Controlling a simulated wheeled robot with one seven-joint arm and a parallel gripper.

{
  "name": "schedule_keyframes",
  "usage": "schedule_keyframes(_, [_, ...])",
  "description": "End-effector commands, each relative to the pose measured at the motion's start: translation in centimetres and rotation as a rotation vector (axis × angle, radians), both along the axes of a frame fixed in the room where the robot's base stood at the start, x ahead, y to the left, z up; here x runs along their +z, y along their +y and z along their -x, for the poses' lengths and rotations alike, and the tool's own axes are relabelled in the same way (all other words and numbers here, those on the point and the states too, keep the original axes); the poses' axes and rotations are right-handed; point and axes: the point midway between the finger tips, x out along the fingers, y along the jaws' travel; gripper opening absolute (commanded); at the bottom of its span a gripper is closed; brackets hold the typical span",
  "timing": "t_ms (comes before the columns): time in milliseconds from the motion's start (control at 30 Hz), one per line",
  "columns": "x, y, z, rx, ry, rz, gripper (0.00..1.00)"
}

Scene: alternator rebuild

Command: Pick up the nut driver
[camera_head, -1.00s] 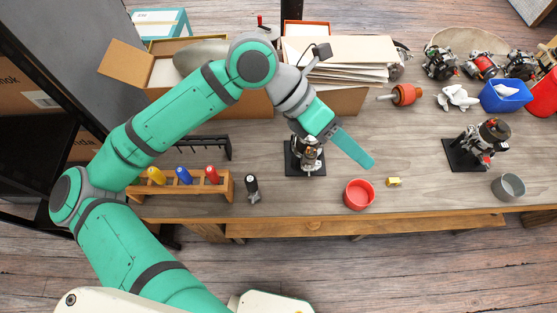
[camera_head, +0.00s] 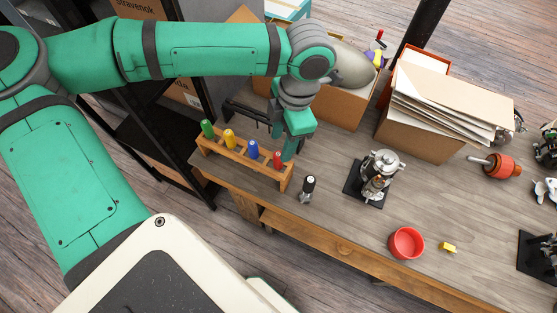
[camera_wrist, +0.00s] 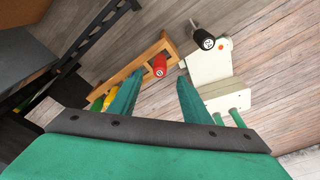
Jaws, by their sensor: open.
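Which tool is the nut driver the pictures do not label clearly. A wooden rack (camera_head: 236,157) holds tools with green (camera_head: 207,128), yellow (camera_head: 229,138), blue (camera_head: 253,149) and red (camera_head: 277,160) handles. A black-handled tool (camera_head: 308,185) with a metal end is apart from the rack, to its right. My gripper (camera_head: 290,150) is above the rack's right end, by the red handle. In the wrist view my gripper (camera_wrist: 158,76) is open and empty, with the red handle (camera_wrist: 159,66) showing between the fingertips.
An alternator on a black stand (camera_head: 377,178) is right of the black-handled tool. A red bowl (camera_head: 406,243) and a small yellow piece (camera_head: 448,247) are near the front edge. A box of folders (camera_head: 440,110) and another cardboard box (camera_head: 345,95) stand behind. A dark rack (camera_head: 247,113) is behind the tools.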

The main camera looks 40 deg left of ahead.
Motion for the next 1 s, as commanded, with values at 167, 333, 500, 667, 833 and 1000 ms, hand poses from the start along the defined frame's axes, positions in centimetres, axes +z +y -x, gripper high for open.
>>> schedule_keyframes(167, [-2.2,0.1,0.2,-0.001,-0.001,0.003,0.44])
schedule_keyframes(333, [-3.1,0.1,0.3,-0.001,-0.001,0.004,0.44])
schedule_keyframes(500, [-5.3,0.3,0.5,0.000,0.000,0.006,0.44])
schedule_keyframes(667, [-7.2,0.5,0.8,-0.001,-0.001,0.004,0.44])
schedule_keyframes(833, [-7.9,0.6,0.8,-0.001,-0.001,0.003,0.44])
schedule_keyframes(1000, [-7.9,0.6,0.8,-0.001,-0.001,0.003,0.44])
